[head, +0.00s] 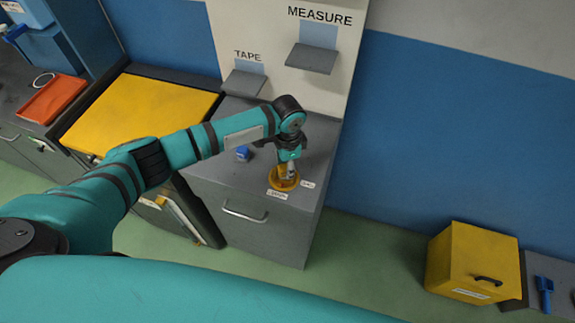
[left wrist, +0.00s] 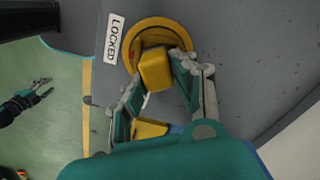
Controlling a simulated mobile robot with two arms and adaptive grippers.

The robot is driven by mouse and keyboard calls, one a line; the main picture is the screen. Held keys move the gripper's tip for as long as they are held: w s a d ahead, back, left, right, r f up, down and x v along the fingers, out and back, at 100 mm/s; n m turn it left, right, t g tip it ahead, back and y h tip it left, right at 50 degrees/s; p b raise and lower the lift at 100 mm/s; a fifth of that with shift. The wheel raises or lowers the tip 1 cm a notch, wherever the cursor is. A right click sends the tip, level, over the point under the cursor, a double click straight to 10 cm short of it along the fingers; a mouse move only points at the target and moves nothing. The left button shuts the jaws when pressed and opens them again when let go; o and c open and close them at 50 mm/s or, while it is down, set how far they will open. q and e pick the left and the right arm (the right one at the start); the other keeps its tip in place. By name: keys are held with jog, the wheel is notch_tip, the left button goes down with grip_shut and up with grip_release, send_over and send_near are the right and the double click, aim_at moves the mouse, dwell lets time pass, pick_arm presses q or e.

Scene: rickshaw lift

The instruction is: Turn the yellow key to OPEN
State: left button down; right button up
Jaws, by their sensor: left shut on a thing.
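The yellow key (left wrist: 155,70) is a blocky yellow piece on a round yellow dial (left wrist: 146,33), which also shows on the grey cabinet top in the head view (head: 274,184). My left gripper (head: 288,172) reaches down onto the key from above. In the left wrist view its two fingers (left wrist: 157,88) are shut on the key, one on each side. A white LOCKED label (left wrist: 113,38) lies beside the dial. A second small label (head: 307,184) lies to the dial's right, too small to read surely. My right gripper (left wrist: 42,88) shows small over the green floor, its fingers apart.
A small blue object (head: 243,154) sits on the cabinet top left of the dial. The TAPE shelf (head: 243,84) and MEASURE shelf (head: 312,58) project from the panel behind. A yellow box (head: 472,262) stands at the right. The green floor between is clear.

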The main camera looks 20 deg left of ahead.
pick_arm(q)
jog(key=shift+r+n+p, duration=0.15)
jog(key=shift+n+p, duration=0.35)
jog(key=shift+p, duration=0.15)
jog(key=shift+n+p, duration=0.6)
jog(key=shift+n, duration=0.3)
jog(key=shift+w+a+n, duration=0.15)
jog(key=shift+n, duration=0.25)
jog(key=shift+f+n, duration=0.2)
jog(key=shift+n, duration=0.9)
jog(key=shift+a+n, duration=0.1)
jog(key=shift+n, duration=0.6)
